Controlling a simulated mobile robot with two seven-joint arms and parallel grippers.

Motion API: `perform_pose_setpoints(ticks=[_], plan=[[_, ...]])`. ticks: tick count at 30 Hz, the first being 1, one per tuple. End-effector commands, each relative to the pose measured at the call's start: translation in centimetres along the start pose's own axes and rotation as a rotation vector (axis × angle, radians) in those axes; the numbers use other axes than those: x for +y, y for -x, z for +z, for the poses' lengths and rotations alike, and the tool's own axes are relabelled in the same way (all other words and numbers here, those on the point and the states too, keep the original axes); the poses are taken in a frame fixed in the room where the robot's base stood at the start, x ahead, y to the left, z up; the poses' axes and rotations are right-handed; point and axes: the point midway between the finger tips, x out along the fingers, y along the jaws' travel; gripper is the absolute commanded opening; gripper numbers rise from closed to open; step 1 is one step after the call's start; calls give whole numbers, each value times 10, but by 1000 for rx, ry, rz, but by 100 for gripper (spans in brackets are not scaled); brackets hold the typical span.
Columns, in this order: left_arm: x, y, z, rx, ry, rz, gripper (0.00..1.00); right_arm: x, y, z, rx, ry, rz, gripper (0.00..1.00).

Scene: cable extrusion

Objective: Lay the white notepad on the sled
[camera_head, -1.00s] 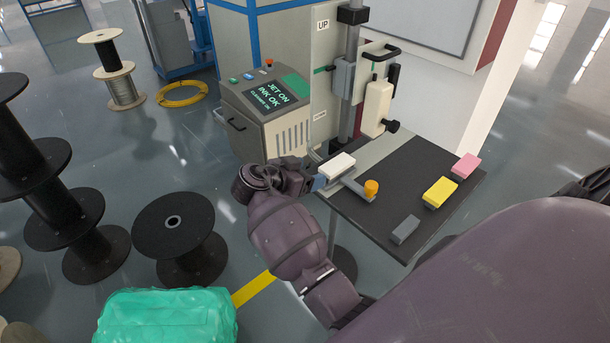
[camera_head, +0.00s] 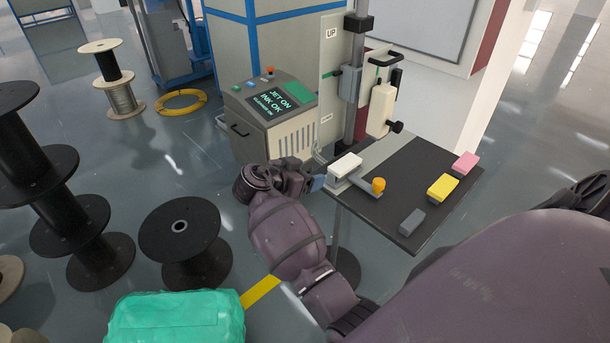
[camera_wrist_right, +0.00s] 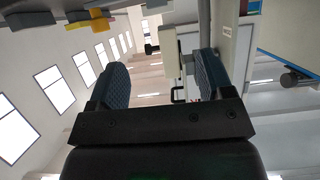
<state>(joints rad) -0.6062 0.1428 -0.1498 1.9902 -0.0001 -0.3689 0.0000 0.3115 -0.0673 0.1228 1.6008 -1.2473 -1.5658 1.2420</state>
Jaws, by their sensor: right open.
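The sled has an orange knob (camera_head: 379,184). My right gripper (camera_head: 317,183) is just left of the notepad and level with the table's left edge. It is open, with a small gap to the notepad. The right wrist view shows both fingers (camera_wrist_right: 163,75) spread with nothing between them. I cannot make out the notepad in that view. My left gripper is not in view.
On the dark table (camera_head: 385,215) lie a grey block (camera_head: 411,222), a yellow block (camera_head: 442,187) and a pink block (camera_head: 465,164). A post with a cream printing head (camera_head: 381,110) stands behind the sled. The printer cabinet (camera_head: 272,115) stands behind my right gripper. Black spools (camera_head: 181,228) stand left.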

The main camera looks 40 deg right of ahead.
Motion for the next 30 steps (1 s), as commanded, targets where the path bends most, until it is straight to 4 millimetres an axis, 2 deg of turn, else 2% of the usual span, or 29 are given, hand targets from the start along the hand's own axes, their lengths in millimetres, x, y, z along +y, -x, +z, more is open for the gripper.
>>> perform_pose_setpoints(ticks=[4, 7, 12, 15, 20, 24, 30], plan=[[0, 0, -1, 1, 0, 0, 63, 3, -6, 7, -10, 35, -23, 74], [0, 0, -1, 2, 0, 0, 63, 11, -16, 26, -41, 131, -100, 74], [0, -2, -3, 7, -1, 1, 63, 37, -34, 82, -116, 390, -347, 74], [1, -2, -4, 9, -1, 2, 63, 58, -35, 115, -148, 526, -515, 74], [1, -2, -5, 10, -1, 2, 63, 98, -22, 158, -168, 687, -786, 74], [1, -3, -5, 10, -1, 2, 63, 140, 0, 184, -157, 763, -1010, 74], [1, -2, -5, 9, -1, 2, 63, 191, 32, 197, -108, 775, -1228, 74]])
